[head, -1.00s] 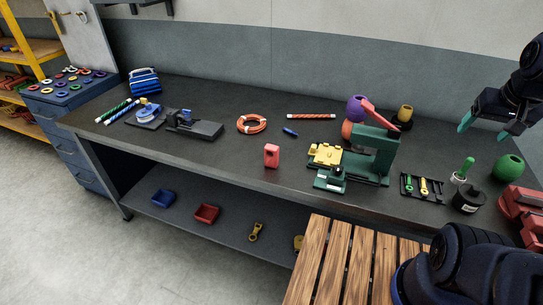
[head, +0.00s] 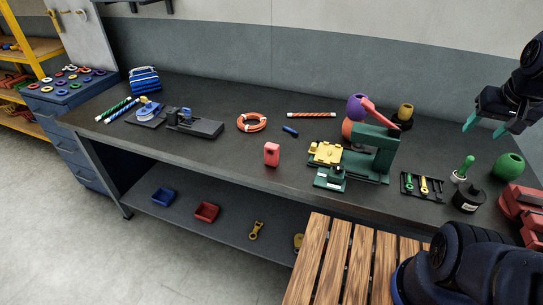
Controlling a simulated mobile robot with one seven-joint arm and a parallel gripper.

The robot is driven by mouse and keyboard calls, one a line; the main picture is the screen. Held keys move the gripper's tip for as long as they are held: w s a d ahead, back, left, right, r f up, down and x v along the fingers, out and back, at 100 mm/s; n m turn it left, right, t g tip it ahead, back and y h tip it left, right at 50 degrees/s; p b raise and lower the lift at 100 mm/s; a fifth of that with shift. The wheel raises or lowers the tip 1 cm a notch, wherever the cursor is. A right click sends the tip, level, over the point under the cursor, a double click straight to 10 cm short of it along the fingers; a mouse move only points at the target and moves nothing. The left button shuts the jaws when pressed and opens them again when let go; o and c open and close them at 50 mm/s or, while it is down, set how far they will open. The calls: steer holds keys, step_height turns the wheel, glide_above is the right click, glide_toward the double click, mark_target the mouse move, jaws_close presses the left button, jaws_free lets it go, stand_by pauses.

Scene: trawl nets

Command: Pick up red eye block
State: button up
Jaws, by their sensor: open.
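The red eye block (head: 271,154) is a small upright red block with a hole near its top. It stands near the front edge of the dark workbench (head: 225,160), around the middle of the head view. My gripper (head: 485,128) is in the upper right, raised above the right end of the bench. Its two green-tipped fingers are apart with nothing between them. It is far to the right of the red eye block and not touching it.
A green press (head: 375,160) with a red lever and a yellow part stands right of the block. An orange rope coil (head: 252,122) and a small blue cylinder (head: 290,131) lie behind it. A wooden slatted surface (head: 340,260) is in front. Bench space left of the block is clear.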

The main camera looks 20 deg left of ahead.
step_height(320, 180, up, 6)
steer(key=w+a+r+n+g, duration=0.1)
steer(key=w+a+r+n, duration=0.25)
steer(key=w+a, duration=0.4)
steer(key=n+g, duration=0.4)
steer(key=n, duration=1)
glide_above(272, 145)
step_height(272, 145, down, 4)
steer(key=f, duration=0.1)
step_height(272, 145, down, 33)
steer(key=shift+r, duration=0.15)
steer(key=c, duration=1.1)
